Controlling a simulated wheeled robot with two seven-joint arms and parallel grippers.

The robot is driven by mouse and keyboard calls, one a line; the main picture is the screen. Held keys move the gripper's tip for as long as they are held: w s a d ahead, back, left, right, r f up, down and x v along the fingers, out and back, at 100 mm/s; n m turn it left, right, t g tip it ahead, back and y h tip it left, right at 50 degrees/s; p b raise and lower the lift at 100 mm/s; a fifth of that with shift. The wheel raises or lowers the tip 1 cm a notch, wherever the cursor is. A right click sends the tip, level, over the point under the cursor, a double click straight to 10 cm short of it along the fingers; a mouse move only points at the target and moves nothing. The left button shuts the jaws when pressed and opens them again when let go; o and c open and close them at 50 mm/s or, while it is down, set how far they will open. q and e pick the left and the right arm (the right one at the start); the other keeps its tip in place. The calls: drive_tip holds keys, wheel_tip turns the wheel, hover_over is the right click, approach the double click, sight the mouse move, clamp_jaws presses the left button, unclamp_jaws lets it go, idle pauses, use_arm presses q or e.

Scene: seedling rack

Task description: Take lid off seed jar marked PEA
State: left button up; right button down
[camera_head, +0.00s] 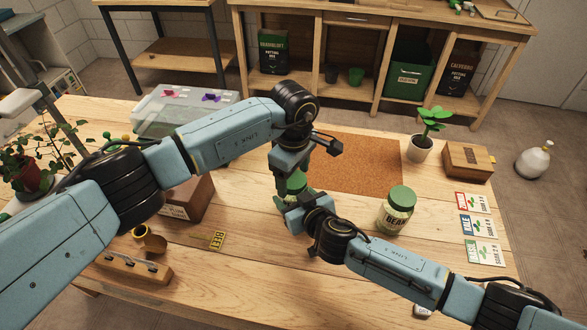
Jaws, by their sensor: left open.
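A green-lidded jar (297,183) stands mid-table, largely hidden behind my two grippers, so its label cannot be read. My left gripper (289,188) is open, pointing down at this green lid. My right gripper (297,203) is low beside the same jar; its fingers are mostly hidden, and whether they grip it cannot be told. A second jar (397,210) with a green lid stands upright to the right. Its label seems to start with BE, and its lid is on.
An orange-brown mat (358,165) lies behind the jars. A potted seedling (420,148), a wooden box (468,161) and seed packets (474,203) are at right. A clear bin (180,108), a brown box (190,200) and a yellow BEET tag (217,240) are at left.

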use_arm(q)
drive_tip(key=c, duration=1)
drive_tip(key=shift+n, duration=1.7)
drive_tip(key=o, duration=1.1)
drive_tip(key=shift+c, duration=0.2)
